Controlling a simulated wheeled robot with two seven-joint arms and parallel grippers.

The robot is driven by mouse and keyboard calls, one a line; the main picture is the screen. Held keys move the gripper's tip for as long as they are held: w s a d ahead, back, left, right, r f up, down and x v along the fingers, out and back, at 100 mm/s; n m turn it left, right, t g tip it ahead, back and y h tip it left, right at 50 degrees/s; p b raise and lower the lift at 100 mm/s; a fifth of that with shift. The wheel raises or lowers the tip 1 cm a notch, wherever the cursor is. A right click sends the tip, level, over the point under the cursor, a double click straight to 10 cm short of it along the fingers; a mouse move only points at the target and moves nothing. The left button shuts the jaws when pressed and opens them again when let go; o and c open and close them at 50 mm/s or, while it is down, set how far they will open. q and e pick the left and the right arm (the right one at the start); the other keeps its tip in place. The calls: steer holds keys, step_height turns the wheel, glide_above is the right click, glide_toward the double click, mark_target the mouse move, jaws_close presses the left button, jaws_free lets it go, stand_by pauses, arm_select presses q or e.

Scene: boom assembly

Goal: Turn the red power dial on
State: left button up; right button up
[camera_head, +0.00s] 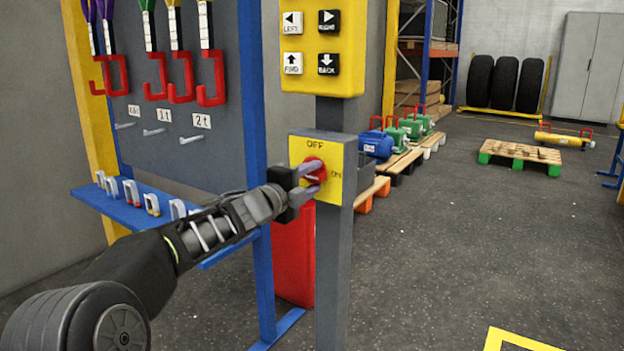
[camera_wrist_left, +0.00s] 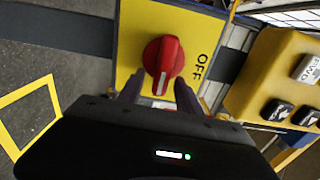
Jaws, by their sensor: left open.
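The red power dial (camera_head: 314,170) sits on the front of a yellow box (camera_head: 336,188) marked OFF at the top and ON at the right, on a grey post. In the left wrist view the dial (camera_wrist_left: 163,60) shows its raised grip with a white mark near the fingers. My left gripper (camera_head: 312,181) is at the dial, its two fingers apart on either side of the grip. In the left wrist view its fingertips (camera_wrist_left: 157,88) lie close to the dial's near end; I cannot tell whether they touch it. My right gripper is not in view.
A yellow button panel (camera_head: 324,45) is above the box on the same post. A blue frame with hanging slings and a blue shelf (camera_head: 150,205) stands at the left. Pallets with motors (camera_head: 400,150) are behind.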

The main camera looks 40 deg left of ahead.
arm_select(q)
steer(key=s+p, duration=0.1)
steer(key=s, duration=0.6)
steer(key=shift+s, duration=0.3)
